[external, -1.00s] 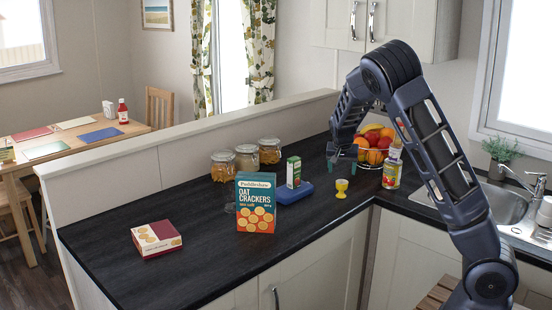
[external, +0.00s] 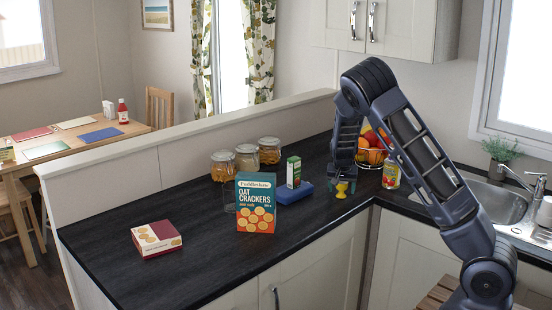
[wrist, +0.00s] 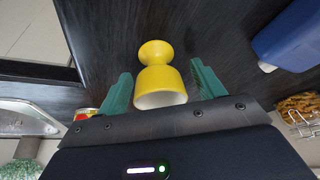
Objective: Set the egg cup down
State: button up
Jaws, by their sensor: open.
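The yellow egg cup (external: 341,189) stands upright on the dark worktop (external: 200,250), near the inner corner of the counter. My gripper (external: 342,180) is low over it, pointing down. In the wrist view the egg cup (wrist: 160,78) lies between the two green fingers of my gripper (wrist: 157,88). The fingers are open, with a gap on each side of the cup. In the external view the fingers partly hide the cup's top.
A fruit bowl (external: 371,155) and a tin (external: 391,175) are to the right. A cracker box (external: 256,205) stands further left.

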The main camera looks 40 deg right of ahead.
jog(key=c, duration=1.1)
